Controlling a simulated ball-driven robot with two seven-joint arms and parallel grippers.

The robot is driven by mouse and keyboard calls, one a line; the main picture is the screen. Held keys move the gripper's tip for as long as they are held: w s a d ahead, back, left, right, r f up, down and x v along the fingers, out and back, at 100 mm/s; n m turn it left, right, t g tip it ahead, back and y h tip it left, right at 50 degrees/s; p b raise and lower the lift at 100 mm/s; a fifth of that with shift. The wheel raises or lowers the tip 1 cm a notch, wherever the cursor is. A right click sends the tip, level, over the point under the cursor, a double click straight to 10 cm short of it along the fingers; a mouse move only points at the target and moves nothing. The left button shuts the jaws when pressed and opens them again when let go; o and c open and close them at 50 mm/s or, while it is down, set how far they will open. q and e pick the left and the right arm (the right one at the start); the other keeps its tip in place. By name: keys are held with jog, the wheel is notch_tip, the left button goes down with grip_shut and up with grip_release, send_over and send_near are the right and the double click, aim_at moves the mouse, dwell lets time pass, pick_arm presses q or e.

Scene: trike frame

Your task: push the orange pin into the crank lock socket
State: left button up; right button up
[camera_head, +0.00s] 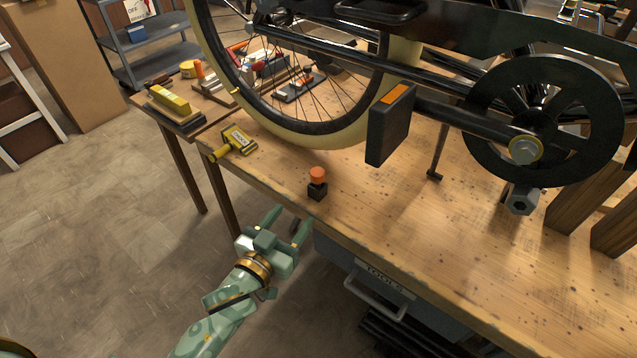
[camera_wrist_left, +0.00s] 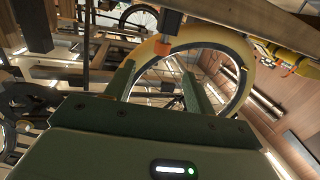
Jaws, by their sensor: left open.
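The orange pin (camera_head: 317,175) stands upright in a small black block near the table's front edge. My left gripper (camera_head: 289,220) is open and empty, off the table's front edge, with its fingers pointing toward the pin and apart from it. In the left wrist view, which looks inverted, the orange pin (camera_wrist_left: 162,46) shows beyond the open fingers. A grey socket-like piece with a dark hole (camera_head: 521,201) hangs below the crank (camera_head: 525,150) at the right; I cannot tell for certain that it is the lock socket. My right gripper is not in view.
The trike wheel (camera_head: 300,125) and a black pedal (camera_head: 389,125) with an orange patch overhang the table behind the pin. A yellow hammer-like tool (camera_head: 235,143) lies to the left. Wooden supports (camera_head: 580,195) stand at the right. The wooden tabletop (camera_head: 400,225) right of the pin is clear.

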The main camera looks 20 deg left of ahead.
aim_at(314, 182)
pick_arm(q)
jog(key=w, duration=0.2)
jog(key=w+b, duration=0.1)
jog(key=w, duration=0.2)
jog(key=w+d, duration=0.1)
jog(key=w, duration=0.1)
jog(key=shift+w+d+f+b, duration=0.1)
jog(key=shift+w+f+b, duration=0.2)
jog(key=shift+w+b, duration=0.1)
jog(key=w+b, duration=0.2)
jog(key=w, duration=0.4)
jog(key=shift+w+d+f, duration=0.1)
jog(key=shift+w+d, duration=0.05)
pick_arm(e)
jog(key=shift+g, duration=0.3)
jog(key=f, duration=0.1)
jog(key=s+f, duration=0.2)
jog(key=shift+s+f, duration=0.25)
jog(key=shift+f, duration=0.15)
pick_arm(q)
jog(key=c, duration=1)
